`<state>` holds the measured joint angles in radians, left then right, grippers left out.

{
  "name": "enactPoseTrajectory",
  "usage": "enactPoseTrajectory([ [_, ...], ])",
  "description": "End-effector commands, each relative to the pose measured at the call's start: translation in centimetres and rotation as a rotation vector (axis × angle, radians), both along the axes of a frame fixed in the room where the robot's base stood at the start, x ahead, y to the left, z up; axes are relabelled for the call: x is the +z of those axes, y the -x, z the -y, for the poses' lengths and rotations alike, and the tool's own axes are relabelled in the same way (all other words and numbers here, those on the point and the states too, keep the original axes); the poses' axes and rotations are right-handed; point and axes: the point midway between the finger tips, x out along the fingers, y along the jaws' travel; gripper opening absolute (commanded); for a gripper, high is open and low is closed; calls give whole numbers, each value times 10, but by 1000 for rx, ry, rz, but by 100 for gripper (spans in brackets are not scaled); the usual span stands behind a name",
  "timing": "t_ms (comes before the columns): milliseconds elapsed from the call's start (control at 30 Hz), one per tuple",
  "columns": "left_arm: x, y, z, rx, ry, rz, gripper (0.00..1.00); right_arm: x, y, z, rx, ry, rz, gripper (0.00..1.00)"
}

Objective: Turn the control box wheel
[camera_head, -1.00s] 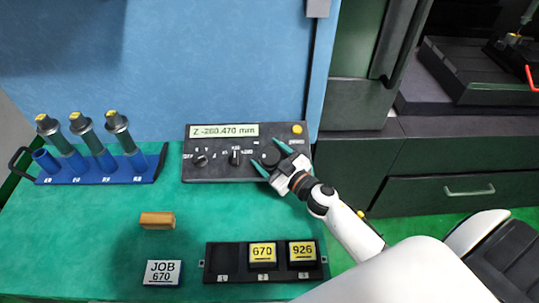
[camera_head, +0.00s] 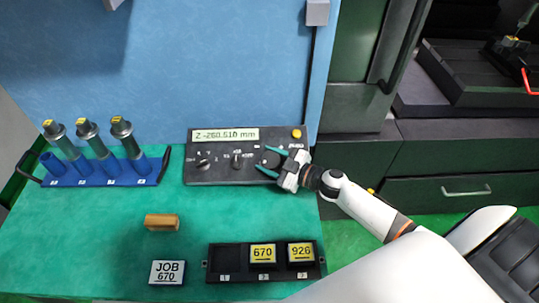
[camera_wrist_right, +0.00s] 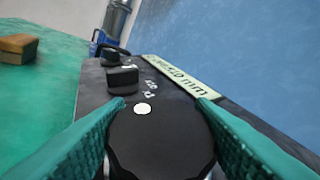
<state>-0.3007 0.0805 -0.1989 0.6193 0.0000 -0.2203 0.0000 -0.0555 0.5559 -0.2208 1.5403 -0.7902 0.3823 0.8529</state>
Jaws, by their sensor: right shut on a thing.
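The control box (camera_head: 222,174) is a dark panel at the back of the green table, with a display (camera_head: 225,135) reading about Z -260.510 mm. Its large black wheel (camera_wrist_right: 160,140) has a white dot and fills the lower middle of the right wrist view. My right gripper (camera_head: 268,161) reaches in from the right, with its teal fingers on either side of the wheel. It is shut on the wheel. Two smaller knobs, a middle one (camera_head: 237,161) and a left one (camera_head: 203,163), sit left of the wheel. My left gripper is not in view.
A blue rack (camera_head: 100,178) with several grey cylinders stands at the left. A wooden block (camera_head: 162,222), a JOB 670 card (camera_head: 167,273) and a black tray (camera_head: 228,257) with yellow tiles 670 and 926 lie in front. A blue wall (camera_head: 220,70) rises behind.

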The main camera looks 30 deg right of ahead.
Motion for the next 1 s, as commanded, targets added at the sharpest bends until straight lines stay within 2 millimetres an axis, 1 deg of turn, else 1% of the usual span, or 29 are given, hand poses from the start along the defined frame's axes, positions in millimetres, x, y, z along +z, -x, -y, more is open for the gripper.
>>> enactPoseTrajectory([
  [33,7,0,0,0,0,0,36,4,-1,3,41,24,-6,26],
  [133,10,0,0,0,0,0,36,3,-2,3,129,57,-20,26],
  [267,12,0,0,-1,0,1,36,2,-2,3,243,98,-40,26],
  [433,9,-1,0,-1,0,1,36,1,-2,3,392,152,-65,26],
  [667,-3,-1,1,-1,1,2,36,-1,-2,3,592,225,-100,26],
  [1000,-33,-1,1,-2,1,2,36,-3,-2,1,893,331,-151,26],
])
